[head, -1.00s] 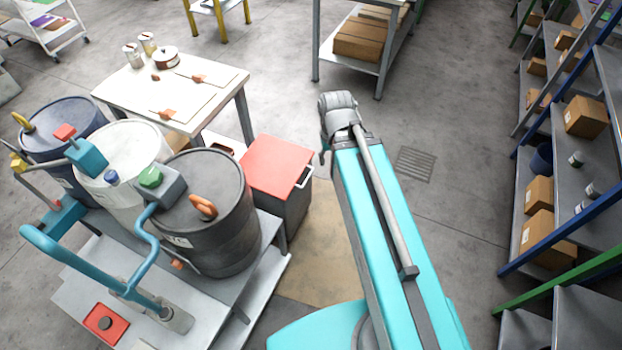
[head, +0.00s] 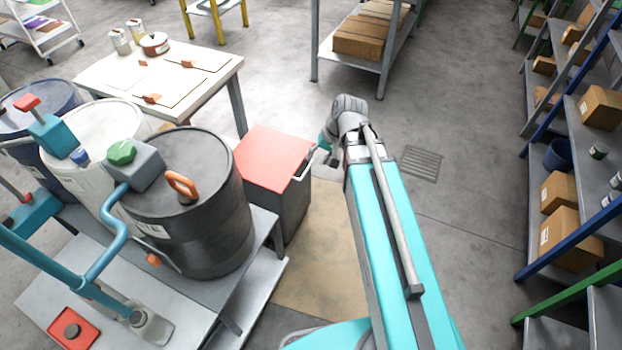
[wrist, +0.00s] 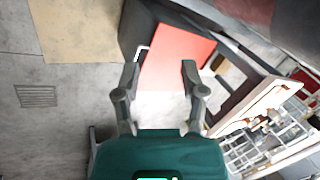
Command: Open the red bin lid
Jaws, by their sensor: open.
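The red bin lid (head: 272,155) lies shut on a dark grey bin (head: 290,205), to the right of the black drum. A pale bar handle (head: 308,163) sticks out at the lid's right side. In the wrist view the red lid (wrist: 174,52) shows beyond and between my fingers, with the handle (wrist: 141,52) near the left finger. My gripper (wrist: 160,68) is open, with nothing between its fingers. In the head view it is mostly hidden behind my wrist, just right of the handle. I cannot tell whether it touches the handle.
A black drum (head: 190,215) with an orange handle stands close to the bin's left on a grey platform (head: 262,222). A table (head: 222,80) stands behind the bin. Shelving (head: 565,130) lines the right. Floor right of the bin is clear around a drain grate (head: 420,163).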

